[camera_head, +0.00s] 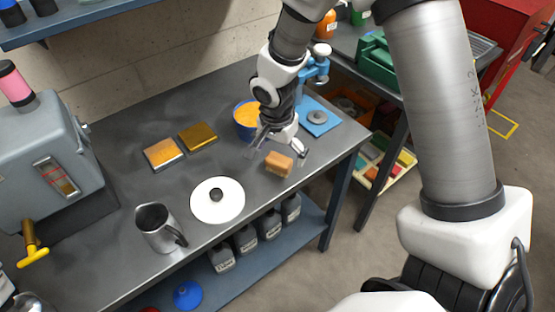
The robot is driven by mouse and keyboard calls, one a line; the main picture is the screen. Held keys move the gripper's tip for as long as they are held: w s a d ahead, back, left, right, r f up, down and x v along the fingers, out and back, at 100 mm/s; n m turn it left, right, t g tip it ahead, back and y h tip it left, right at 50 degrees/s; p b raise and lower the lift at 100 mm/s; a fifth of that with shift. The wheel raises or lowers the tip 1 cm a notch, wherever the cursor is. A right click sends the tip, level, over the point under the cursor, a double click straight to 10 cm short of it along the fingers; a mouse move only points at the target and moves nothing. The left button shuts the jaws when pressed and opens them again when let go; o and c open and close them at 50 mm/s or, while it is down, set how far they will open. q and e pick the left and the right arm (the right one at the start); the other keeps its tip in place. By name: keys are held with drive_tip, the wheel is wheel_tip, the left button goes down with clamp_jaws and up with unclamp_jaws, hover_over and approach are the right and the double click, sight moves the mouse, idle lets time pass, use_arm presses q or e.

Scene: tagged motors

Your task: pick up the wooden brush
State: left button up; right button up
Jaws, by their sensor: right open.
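A small orange-brown block, which looks like the wooden brush (278,165), lies on the dark grey table (115,158) near its right front edge. Its bristles cannot be made out. My right gripper (276,153) comes down from above, just over the brush. Its fingers are spread apart, one to the left and one to the right of the brush, and nothing is held. Whether a finger touches the brush cannot be told. My left gripper is not in view.
A blue tub with orange contents (241,124) stands close behind the gripper, left of a blue plate with a grey disc (319,124). A white disc (229,206) and metal jug (151,222) stand front left. Two square plates (164,153) (197,137) lie further back.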

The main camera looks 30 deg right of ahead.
sight(278, 160)
drive_tip(key=f, duration=0.1)
drive_tip(key=w+f, duration=0.1)
drive_tip(key=f, duration=0.3)
drive_tip(key=shift+w+d+f, duration=0.1)
drive_tip(key=shift+w+d, duration=0.05)
drive_tip(key=shift+w, duration=0.2)
drive_tip(key=shift+s, duration=0.15)
drive_tip(key=shift+s+r, duration=0.2)
drive_tip(key=shift+r, duration=0.05)
drive_tip(key=shift+c, duration=1.3)
drive_tip(key=c, duration=1.1)
